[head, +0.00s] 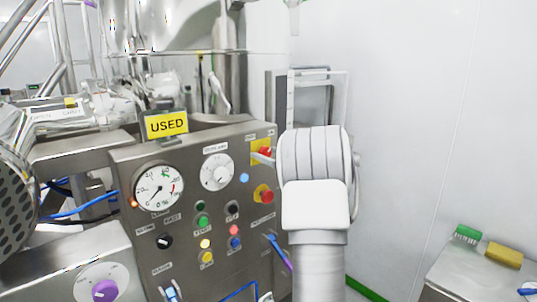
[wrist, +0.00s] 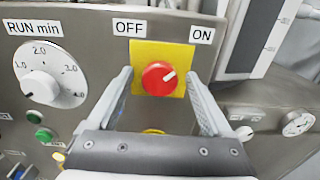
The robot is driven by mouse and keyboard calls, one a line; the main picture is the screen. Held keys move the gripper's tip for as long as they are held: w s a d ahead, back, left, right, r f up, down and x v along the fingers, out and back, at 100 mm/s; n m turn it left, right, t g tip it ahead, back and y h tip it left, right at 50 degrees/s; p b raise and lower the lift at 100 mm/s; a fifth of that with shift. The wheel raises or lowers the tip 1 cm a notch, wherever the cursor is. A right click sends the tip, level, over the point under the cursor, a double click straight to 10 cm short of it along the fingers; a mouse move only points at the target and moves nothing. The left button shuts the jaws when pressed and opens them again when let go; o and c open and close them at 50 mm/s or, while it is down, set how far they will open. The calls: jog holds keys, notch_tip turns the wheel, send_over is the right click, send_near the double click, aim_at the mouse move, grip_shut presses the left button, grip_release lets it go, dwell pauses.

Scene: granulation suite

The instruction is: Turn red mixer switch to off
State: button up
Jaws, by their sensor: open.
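The red mixer switch (wrist: 158,78) is a round red knob on a yellow square plate (wrist: 179,53). In the wrist view its white mark points up and to the right, toward the ON label (wrist: 202,35); the OFF label (wrist: 129,27) is at the upper left. My gripper (wrist: 160,83) is open, with one finger on each side of the knob and visible gaps between. In the head view the red switch (head: 265,152) is partly hidden by my arm, and one fingertip shows beside it.
The steel panel (head: 135,165) also carries a gauge (head: 158,188), a white run-time dial (head: 217,172), a red button on yellow (head: 266,196) and several coloured buttons. A steel table (head: 470,280) is at the lower right.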

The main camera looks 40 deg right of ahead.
jog(key=shift+c, duration=0.2)
grip_shut()
jog(key=shift+f, duration=0.1)
